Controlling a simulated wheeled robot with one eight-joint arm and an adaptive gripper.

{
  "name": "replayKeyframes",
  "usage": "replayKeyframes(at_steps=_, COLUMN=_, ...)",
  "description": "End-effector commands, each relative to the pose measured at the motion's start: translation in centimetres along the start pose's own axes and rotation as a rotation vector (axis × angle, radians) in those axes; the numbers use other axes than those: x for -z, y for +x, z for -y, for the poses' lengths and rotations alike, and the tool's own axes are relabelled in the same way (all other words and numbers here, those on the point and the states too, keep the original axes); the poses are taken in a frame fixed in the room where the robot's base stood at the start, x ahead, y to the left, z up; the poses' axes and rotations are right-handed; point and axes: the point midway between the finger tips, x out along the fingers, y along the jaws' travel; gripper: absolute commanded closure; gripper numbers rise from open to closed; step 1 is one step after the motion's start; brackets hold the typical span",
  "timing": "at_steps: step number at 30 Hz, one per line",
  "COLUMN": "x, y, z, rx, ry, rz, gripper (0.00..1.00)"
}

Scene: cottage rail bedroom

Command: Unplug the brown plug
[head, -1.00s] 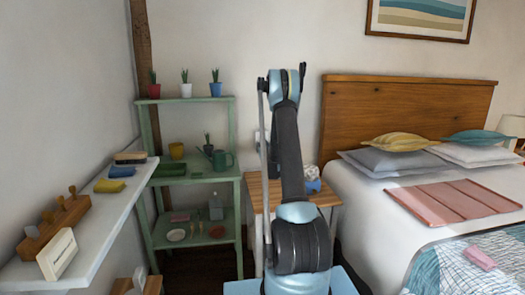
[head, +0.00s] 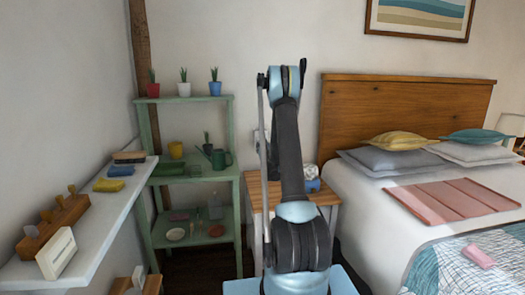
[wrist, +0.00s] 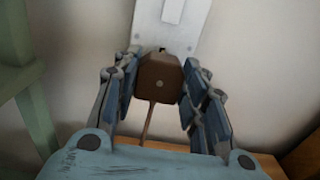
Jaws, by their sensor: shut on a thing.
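The brown plug (wrist: 160,78) sits between the fingers of my gripper (wrist: 163,66) in the wrist view. My gripper is shut on it, with a finger at each side. A thin brown cord (wrist: 146,122) hangs down from the plug. Behind and above it is a white wall plate (wrist: 168,30) with a socket opening near its top. A small dark gap shows at the plug's upper edge; I cannot tell whether its pins are in the plate. In the head view my arm hides the plug and the fingers.
A green shelf rack (head: 240,245) with pots and dishes stands left of my arm. A wooden bedside table (head: 326,197) stands behind the arm, by the bed (head: 375,225). A white wall shelf (head: 105,215) runs along the left. A green post (wrist: 30,95) is close at left in the wrist view.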

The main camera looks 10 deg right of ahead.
Motion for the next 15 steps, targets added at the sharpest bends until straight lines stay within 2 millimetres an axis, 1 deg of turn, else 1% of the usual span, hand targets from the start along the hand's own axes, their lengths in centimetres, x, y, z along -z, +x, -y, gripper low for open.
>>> replayKeyframes(at_steps=15, x=0.0, y=-1.7, z=0.0, rx=-0.001, ry=0.0, rz=0.0, gripper=0.84)
